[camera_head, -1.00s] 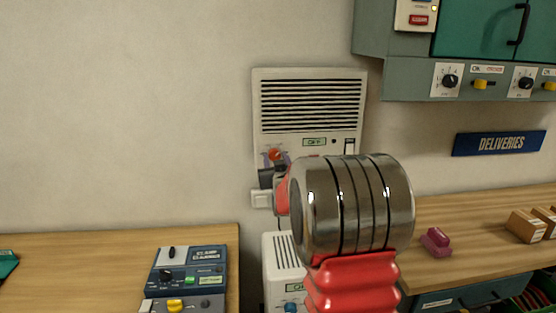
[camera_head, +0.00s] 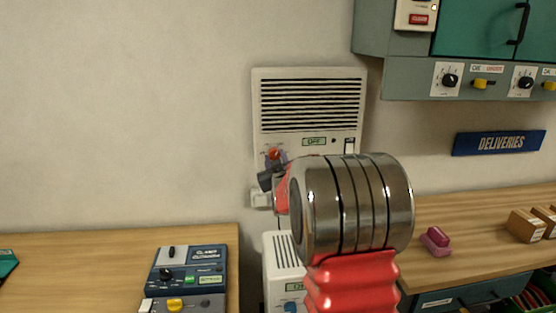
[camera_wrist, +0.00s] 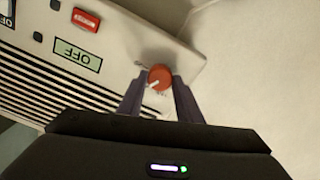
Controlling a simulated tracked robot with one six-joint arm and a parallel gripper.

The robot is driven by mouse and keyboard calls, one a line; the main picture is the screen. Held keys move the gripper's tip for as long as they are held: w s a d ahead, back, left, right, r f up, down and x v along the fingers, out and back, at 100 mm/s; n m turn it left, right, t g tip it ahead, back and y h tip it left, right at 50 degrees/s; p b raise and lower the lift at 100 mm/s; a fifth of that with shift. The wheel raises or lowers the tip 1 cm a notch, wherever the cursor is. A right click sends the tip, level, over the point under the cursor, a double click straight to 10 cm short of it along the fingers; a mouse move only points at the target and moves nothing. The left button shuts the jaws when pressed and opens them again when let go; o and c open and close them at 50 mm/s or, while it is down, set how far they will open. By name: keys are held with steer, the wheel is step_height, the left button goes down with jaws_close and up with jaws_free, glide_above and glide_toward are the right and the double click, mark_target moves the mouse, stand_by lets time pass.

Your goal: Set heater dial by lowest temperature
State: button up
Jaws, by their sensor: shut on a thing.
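The wall heater (camera_head: 310,130) is a pale panel with dark slats and a small display reading OFF. Its orange-red dial (camera_head: 274,153) is at the panel's lower left in the head view. In the wrist view the dial (camera_wrist: 160,78) shows a white pointer mark and sits between my fingertips. My gripper (camera_wrist: 160,92) is shut on the dial, one dark finger on each side; in the head view my gripper (camera_head: 274,165) is partly hidden by my arm. The heater's display (camera_wrist: 77,55) shows upside down in the wrist view. The marks around the dial are too small to read.
A second pale unit (camera_head: 285,262) stands below, partly behind my arm. A control box (camera_head: 188,275) sits on the left wooden bench (camera_head: 80,270). The right bench holds a magenta object (camera_head: 435,241) and cardboard boxes (camera_head: 527,226). A cabinet (camera_head: 470,45) hangs at upper right.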

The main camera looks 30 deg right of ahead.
steer(key=shift+d, duration=0.1)
steer(key=o, duration=1)
steer(key=shift+o, duration=0.2)
steer(key=shift+s, duration=0.1)
steer(key=v, duration=1.3)
steer(key=shift+s+a, duration=0.25)
steer(key=shift+s, duration=0.05)
